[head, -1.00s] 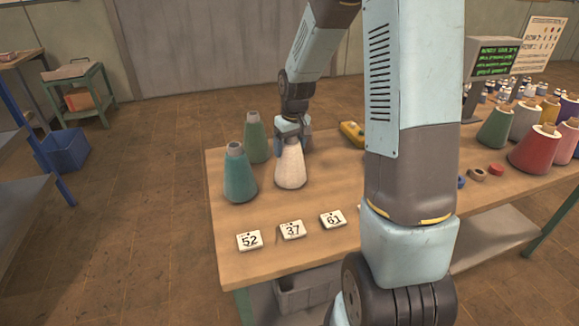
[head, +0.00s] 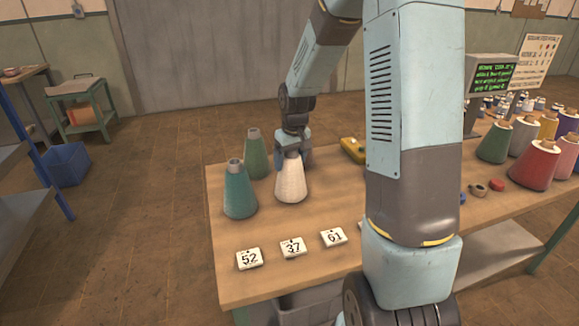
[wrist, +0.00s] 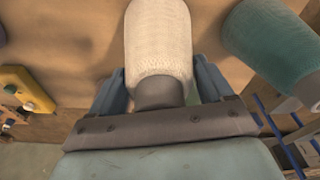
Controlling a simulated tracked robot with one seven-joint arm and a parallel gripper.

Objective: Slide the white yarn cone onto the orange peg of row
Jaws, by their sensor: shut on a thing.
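The white yarn cone (head: 291,182) stands upright on the wooden table in the head view, beside a teal cone and a green cone. My gripper (head: 304,156) comes from behind it and is shut on its upper part. In the wrist view the white cone (wrist: 160,40) lies between the two blue fingers of my gripper (wrist: 163,88), its grey tip towards the palm. I see no orange peg that I can make out in either view.
A teal cone (head: 239,192) and a green cone (head: 256,155) stand close on the left. Number cards (head: 292,247) lie along the front edge. A yellow device (head: 353,150) lies behind on the right. More cones, including a red one (head: 535,164), and a monitor (head: 490,75) are at far right.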

